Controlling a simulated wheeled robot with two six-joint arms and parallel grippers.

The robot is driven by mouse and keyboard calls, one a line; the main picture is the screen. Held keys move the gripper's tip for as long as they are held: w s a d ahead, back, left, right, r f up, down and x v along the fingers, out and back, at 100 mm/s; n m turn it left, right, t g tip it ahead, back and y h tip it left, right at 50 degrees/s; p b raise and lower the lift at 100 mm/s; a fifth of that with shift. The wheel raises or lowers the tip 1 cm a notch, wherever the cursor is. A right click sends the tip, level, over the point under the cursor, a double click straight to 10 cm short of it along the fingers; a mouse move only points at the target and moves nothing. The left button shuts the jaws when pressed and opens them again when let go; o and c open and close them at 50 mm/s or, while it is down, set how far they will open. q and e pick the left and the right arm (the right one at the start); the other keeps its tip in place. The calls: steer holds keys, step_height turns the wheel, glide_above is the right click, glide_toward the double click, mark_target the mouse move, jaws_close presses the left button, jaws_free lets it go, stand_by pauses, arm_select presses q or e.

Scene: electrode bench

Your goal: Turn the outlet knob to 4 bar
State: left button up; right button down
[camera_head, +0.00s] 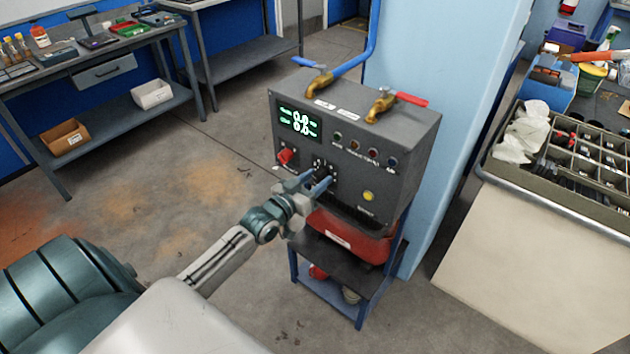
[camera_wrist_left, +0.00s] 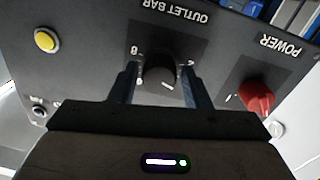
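The outlet knob (camera_wrist_left: 160,72) is black and round, under the label "OUTLET BAR", which shows upside down in the left wrist view. It has a pale pointer mark low on its face, and scale figures around it are partly hidden. My left gripper (camera_wrist_left: 161,84) is open, with one finger on each side of the knob and narrow gaps beside it; I cannot tell whether either finger touches. In the head view my left gripper (camera_head: 318,183) is at the front of the grey control box (camera_head: 390,200), hiding much of the knob. The green display (camera_head: 300,122) seems to read 0.0 twice. My right gripper is not in view.
A red power knob (camera_head: 286,155) is close beside the left gripper; a yellow button (camera_head: 368,196) is to the right. Two valves, blue-handled (camera_head: 308,63) and red-handled (camera_head: 411,99), stand on top. The box rests on a blue-framed stand (camera_head: 362,312). A workbench (camera_head: 130,50) is at left.

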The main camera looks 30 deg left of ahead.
arm_select(q)
steer(key=c, duration=0.7)
steer(key=m+b, duration=0.3)
steer(key=m, duration=0.3)
steer(key=shift+f, duration=0.1)
steer(key=shift+m+b, duration=0.4)
steer(key=shift+m, duration=0.1)
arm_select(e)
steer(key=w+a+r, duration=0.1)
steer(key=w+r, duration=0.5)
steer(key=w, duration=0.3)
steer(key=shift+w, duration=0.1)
arm_select(q)
steer(key=o, duration=1)
